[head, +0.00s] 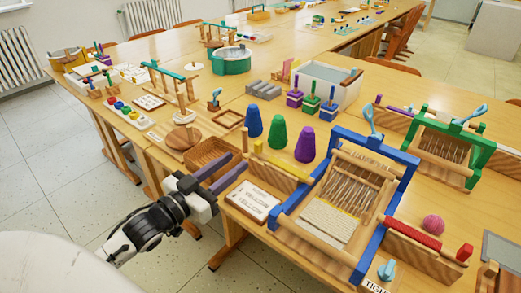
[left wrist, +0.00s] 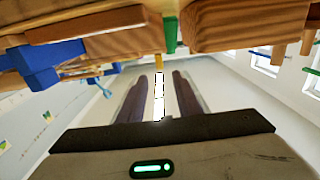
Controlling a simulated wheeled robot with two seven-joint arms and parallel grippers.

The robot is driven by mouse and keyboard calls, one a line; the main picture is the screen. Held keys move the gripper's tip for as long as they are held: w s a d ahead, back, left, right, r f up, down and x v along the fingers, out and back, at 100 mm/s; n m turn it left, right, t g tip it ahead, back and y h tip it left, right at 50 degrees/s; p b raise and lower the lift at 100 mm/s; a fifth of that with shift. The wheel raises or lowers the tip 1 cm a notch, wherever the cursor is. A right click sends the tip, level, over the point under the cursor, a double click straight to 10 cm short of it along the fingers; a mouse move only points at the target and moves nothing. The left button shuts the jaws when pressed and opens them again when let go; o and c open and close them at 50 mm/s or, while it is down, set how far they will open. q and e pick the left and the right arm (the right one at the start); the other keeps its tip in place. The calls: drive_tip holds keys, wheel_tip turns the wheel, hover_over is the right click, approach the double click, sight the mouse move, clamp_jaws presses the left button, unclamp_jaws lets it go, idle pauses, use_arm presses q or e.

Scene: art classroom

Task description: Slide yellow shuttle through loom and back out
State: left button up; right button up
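The loom has a blue frame (head: 399,186) and a wooden bed with pale warp threads, and stands on the table at centre right in the head view. The yellow shuttle (head: 290,165) is a long bar lying along a wooden holder to the left of the loom, with a short yellow upright at its left end. My left gripper (head: 237,161) is open and empty, left of the yellow shuttle and apart from it, its dark fingers pointing toward the holder. The left wrist view shows the two fingers (left wrist: 160,82) apart. My right gripper is out of view.
A lettered card in a wooden tray (head: 251,201) lies just below my left fingers. Blue, green and purple cones (head: 305,144) stand behind the shuttle. A red bar (head: 412,233) lies right of the loom, and a green-framed loom (head: 482,158) stands farther right.

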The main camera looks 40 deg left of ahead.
sight(256, 147)
use_arm(q)
drive_tip(key=w, duration=0.8)
drive_tip(key=shift+w+d, duration=0.35)
clamp_jaws()
